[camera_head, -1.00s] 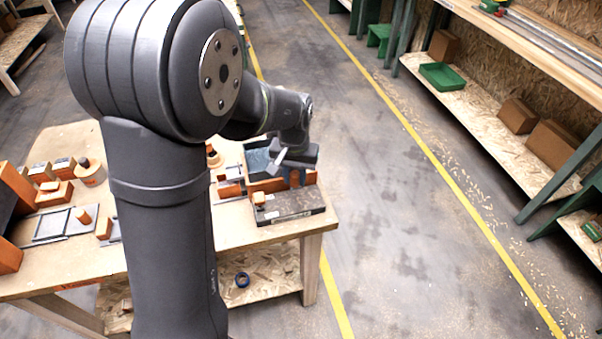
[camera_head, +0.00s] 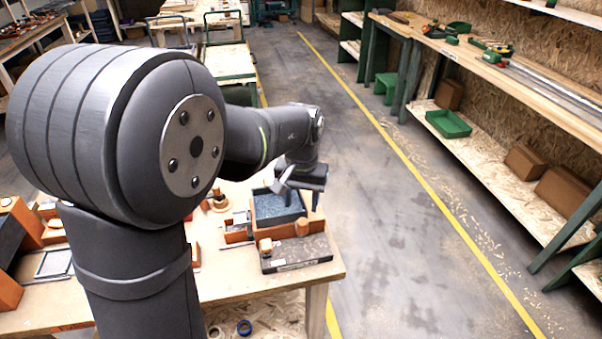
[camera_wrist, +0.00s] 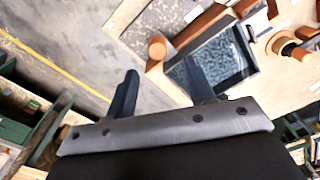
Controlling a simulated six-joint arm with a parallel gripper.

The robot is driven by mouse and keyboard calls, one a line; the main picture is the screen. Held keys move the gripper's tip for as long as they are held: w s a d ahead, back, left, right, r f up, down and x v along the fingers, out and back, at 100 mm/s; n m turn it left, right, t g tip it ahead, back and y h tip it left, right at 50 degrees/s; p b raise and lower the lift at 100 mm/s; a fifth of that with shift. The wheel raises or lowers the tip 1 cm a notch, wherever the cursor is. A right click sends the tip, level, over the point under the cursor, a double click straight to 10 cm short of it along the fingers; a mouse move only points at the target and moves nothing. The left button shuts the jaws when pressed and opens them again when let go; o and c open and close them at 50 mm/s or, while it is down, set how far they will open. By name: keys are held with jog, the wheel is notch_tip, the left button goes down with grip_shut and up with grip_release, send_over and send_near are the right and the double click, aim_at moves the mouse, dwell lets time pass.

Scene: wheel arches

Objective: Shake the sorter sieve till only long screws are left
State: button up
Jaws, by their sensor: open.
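The sorter sieve appears as a dark-rimmed tray (camera_head: 277,208) with a grainy blue-grey inside, on the bench within orange-brown wooden parts. It also shows in the wrist view (camera_wrist: 222,62), partly covered by one finger. The small pieces inside are too fine to tell long screws from short ones. A brown round knob (camera_head: 302,227) stands at its near right corner; the wrist view shows a similar knob (camera_wrist: 157,48). My gripper (camera_head: 298,191) is above the sieve's far right side. In the wrist view my gripper (camera_wrist: 160,88) has its fingers wide apart with nothing between them.
A dark grey slab (camera_head: 297,256) lies in front of the sieve near the bench's right end. Round wooden pieces (camera_head: 217,202) stand to its left. A clear floor aisle with a yellow line (camera_head: 400,157) lies right of the bench, before shelving with a green bin (camera_head: 448,124).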

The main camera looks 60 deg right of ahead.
notch_tip(320, 180, up, 9)
dwell(0.4)
jog(key=w+a+r+n+t+h, duration=0.15)
jog(key=w+a, duration=0.35)
jog(key=a, duration=0.6)
jog(key=w+a+n+h, duration=0.1)
jog(key=w+a+n, duration=0.25)
jog(key=a, duration=0.65)
jog(key=s+a+f+n+t, duration=0.1)
jog(key=a+f, duration=0.3)
jog(key=a, duration=0.6)
jog(key=s+a+f+n+t, duration=0.2)
jog(key=a+f, duration=0.3)
jog(key=a, duration=0.5)
jog(key=shift+s+f+n, duration=0.25)
jog(key=shift+s+n, duration=0.1)
jog(key=shift+n, duration=0.45)
